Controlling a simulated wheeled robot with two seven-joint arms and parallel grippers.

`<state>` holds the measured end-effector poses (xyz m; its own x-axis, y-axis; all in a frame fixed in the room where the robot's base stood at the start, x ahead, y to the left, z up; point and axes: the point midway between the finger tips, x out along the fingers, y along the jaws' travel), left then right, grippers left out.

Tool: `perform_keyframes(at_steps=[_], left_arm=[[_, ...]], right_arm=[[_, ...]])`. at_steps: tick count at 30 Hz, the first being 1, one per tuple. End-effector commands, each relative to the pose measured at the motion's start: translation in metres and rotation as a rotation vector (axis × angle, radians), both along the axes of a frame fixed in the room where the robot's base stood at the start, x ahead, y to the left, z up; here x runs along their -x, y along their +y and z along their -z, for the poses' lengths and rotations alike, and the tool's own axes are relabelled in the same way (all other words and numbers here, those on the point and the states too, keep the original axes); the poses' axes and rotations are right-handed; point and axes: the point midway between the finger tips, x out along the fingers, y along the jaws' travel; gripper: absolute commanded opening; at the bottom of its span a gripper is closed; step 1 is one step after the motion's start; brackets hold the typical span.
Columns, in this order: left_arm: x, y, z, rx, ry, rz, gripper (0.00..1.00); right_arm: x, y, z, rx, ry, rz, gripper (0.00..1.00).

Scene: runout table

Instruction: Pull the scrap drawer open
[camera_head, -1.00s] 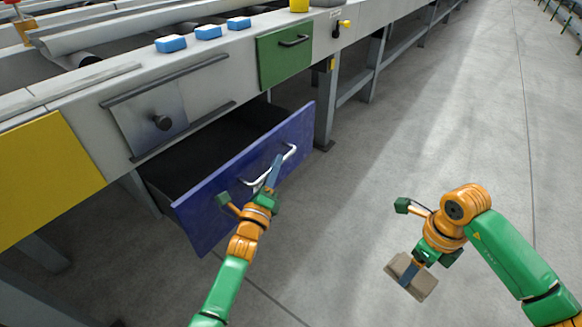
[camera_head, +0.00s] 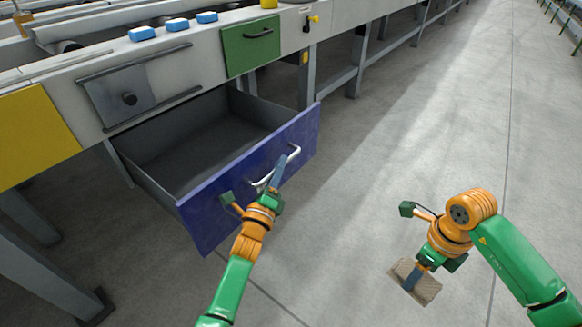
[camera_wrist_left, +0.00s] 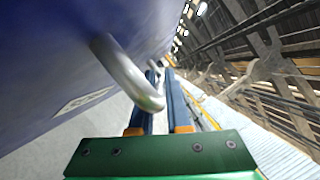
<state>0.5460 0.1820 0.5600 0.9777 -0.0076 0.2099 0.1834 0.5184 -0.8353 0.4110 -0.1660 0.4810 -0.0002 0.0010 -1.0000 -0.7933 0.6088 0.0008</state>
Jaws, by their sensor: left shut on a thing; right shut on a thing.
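The scrap drawer has a blue front (camera_head: 215,210) and stands well out from the table; its dark inside (camera_head: 195,150) looks empty. Its silver bar handle (camera_head: 293,154) is on the front. My left gripper (camera_head: 277,172) is shut on the handle. The left wrist view shows the curved handle (camera_wrist_left: 125,75) running in between the fingers (camera_wrist_left: 160,105); the far end of the grip is partly hidden. My right gripper (camera_head: 413,277) is shut on a flat brown block (camera_head: 427,290) and holds it above the floor, away from the drawer.
Grey table legs (camera_head: 307,78) stand behind the drawer. The concrete floor at right is clear.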

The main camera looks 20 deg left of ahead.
Motion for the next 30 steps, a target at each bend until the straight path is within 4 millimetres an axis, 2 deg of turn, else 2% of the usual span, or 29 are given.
perform_keyframes(at_steps=[7,8,10,11,19,22,26,30], left_arm=[[0.0,0.0,0.0,0.001,0.0,-0.001,0.0],[0.0,0.0,0.0,0.001,0.0,-0.001,0.23],[0.0,0.0,0.0,0.0,0.001,-0.001,0.42],[0.0,0.0,0.0,0.0,0.001,-0.001,0.45],[0.0,0.0,0.0,0.0,0.0,0.0,0.45],[0.007,0.0,0.001,0.0,0.002,0.0,0.45],[0.032,0.001,0.005,-0.001,0.005,-0.002,0.45],[0.065,0.001,0.013,0.001,0.006,-0.001,0.45]], right_arm=[[0.0,0.0,0.0,0.0,0.0,0.0,0.27],[0.0,0.0,0.0,0.0,0.0,0.0,0.27],[0.0,0.0,0.0,0.0,0.0,0.0,0.27],[0.0,0.0,0.0,0.0,0.0,0.0,0.27],[0.0,0.0,0.0,0.0,0.0,0.0,0.27],[0.0,0.0,-0.004,0.0,0.0,0.0,0.27],[0.0,0.0,-0.013,0.0,0.0,0.0,0.27],[0.0,0.0,-0.019,0.0,0.0,0.0,0.27]])
